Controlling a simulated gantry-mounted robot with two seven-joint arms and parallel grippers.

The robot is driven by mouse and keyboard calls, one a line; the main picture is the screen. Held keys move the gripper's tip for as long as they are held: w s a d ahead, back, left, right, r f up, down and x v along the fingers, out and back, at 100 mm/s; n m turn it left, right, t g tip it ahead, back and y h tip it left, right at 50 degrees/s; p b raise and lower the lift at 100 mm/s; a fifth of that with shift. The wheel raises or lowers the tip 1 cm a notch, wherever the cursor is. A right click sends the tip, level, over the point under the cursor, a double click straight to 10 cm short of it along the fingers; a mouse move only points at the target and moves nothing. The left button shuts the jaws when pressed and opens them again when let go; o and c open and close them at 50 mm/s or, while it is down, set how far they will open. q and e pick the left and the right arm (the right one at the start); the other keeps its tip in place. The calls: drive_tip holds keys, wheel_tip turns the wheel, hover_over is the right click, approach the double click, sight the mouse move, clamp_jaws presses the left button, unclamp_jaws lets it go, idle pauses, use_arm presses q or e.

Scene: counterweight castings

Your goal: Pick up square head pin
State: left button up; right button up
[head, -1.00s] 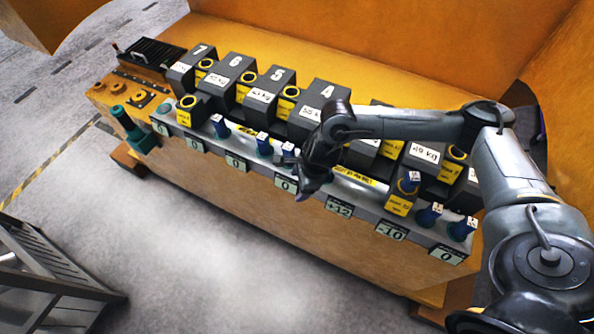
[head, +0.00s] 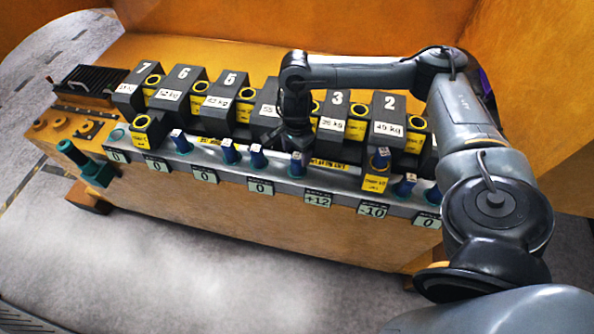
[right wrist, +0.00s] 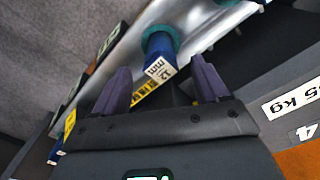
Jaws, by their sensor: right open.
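In the right wrist view, a blue pin (right wrist: 158,48) with a square white end marked "12 mm" stands at a teal collar (right wrist: 160,33) on the grey rail. My right gripper (right wrist: 160,66) is open, with its fingers on either side of the view of the pin's end; contact does not show. In the head view, my right gripper (head: 292,148) hangs over the rail in front of block 4. A blue pin (head: 297,166) stands just in front of it. I cannot tell for sure that this is the same pin. My left gripper is out of view.
More blue pins (head: 257,158) stand along the rail (head: 335,180). Numbered dark blocks (head: 387,108) with yellow rings stand close behind it. A teal handle (head: 85,162) is at the left end.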

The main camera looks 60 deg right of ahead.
sight(297, 156)
drive_tip(key=shift+d+f+b, duration=0.1)
drive_tip(key=shift+f+b, duration=0.2)
drive_tip(key=shift+f, duration=2.3)
clamp_jaws()
